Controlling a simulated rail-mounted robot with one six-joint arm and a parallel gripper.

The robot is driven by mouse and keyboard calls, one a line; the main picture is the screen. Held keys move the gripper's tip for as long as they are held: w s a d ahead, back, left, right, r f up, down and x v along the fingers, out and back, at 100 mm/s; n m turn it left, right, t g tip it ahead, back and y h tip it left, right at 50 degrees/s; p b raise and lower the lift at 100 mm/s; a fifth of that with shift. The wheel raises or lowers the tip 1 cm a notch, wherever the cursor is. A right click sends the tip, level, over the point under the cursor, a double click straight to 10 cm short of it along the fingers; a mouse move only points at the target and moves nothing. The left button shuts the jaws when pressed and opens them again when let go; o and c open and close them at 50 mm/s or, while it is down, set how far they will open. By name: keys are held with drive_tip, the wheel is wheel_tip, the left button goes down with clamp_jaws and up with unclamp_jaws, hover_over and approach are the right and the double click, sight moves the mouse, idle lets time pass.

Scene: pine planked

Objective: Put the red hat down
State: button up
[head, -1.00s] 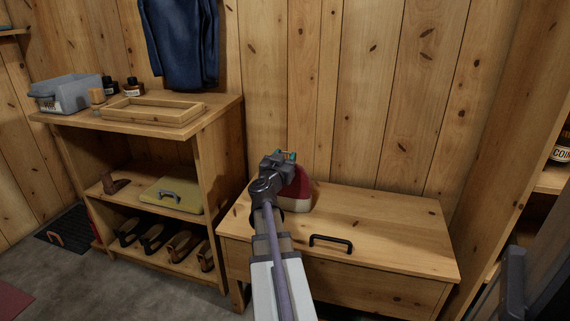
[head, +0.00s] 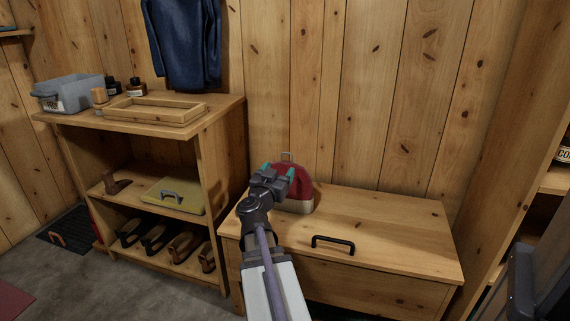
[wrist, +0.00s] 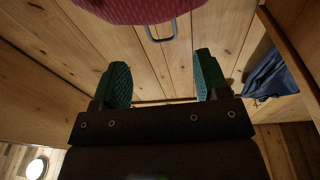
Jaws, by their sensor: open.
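The red hat (head: 302,192), with a pale brim band and a small grey loop on top, stands upright on the left rear of the wooden chest (head: 388,222). My gripper (head: 278,170) is in front of the hat's upper left side and hides part of it. Its two teal fingers are spread, with nothing between them. In the wrist view the open gripper (wrist: 162,76) shows a clear gap, and the hat (wrist: 140,9) with its loop lies beyond the fingertips at the top edge.
A black handle (head: 333,243) is on the chest's front lid edge. At left stands a shelf unit (head: 215,125) with a wooden tray (head: 155,120), a grey bin (head: 68,95) and shoes below. A blue garment (head: 183,45) hangs on the wall. The chest's right side is clear.

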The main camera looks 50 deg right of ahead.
drive_tip(key=v, duration=0.4)
drive_tip(key=shift+a, duration=0.25)
